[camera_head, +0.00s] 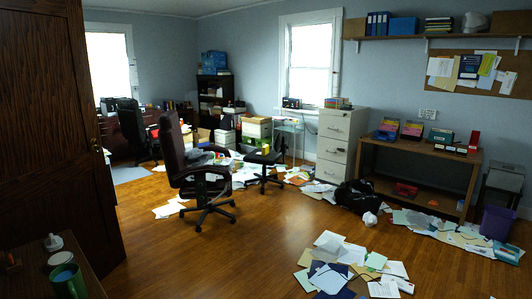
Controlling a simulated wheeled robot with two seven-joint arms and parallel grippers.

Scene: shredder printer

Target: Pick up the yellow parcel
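I cannot make out a yellow parcel with certainty in the head view. Neither of my grippers shows in this view.
A dark door (55,120) stands at the left, near a small table (90,278) with a mug (68,281). An office chair (190,168) stands mid-room. Loose papers (350,266) litter the floor at front right. A wooden shelf table (420,152) lines the right wall. The centre floor is clear.

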